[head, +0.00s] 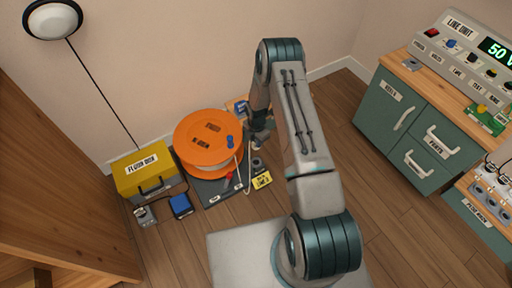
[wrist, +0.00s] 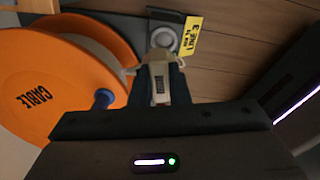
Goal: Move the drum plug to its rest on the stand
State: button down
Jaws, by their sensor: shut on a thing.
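My gripper (head: 262,140) is low beside the orange cable drum (head: 204,134), on its right. In the wrist view, the gripper (wrist: 160,92) is shut on the pale drum plug (wrist: 158,72). A pale cable runs from the plug toward the drum (wrist: 50,92). Just beyond the plug is a grey round socket-like fitting (wrist: 163,38) with a yellow label (wrist: 191,38); the plug appears close to it, but I cannot tell whether they touch. The drum sits on a dark stand (head: 216,192). I cannot make out the plug's rest on the stand.
A yellow box (head: 143,172) labelled as a floor box stands left of the drum, with a blue block (head: 180,205) in front. A blue knob (wrist: 104,98) sticks up from the drum. Green cabinets (head: 400,120) stand at right. The wooden floor (head: 385,200) between is clear.

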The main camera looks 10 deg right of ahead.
aim_at(256, 148)
jog(key=f+n, duration=0.1)
jog(key=f, duration=0.1)
jog(key=s+f+n, duration=0.1)
jog(key=f+n, duration=0.1)
jog(key=shift+s+a+f, duration=0.1)
jog(key=shift+a+f, duration=0.1)
jog(key=shift+f, duration=0.05)
jog(key=shift+f+b, duration=0.75)
jog(key=shift+f, duration=1)
jog(key=shift+f+b, duration=0.9)
jog(key=shift+f+b, duration=0.65)
jog(key=shift+f, duration=0.05)
jog(key=c, duration=1.3)
grip_release()
jog(key=c, duration=0.3)
jog(key=shift+r+p, duration=2.15)
jog(key=shift+r, duration=1.6)
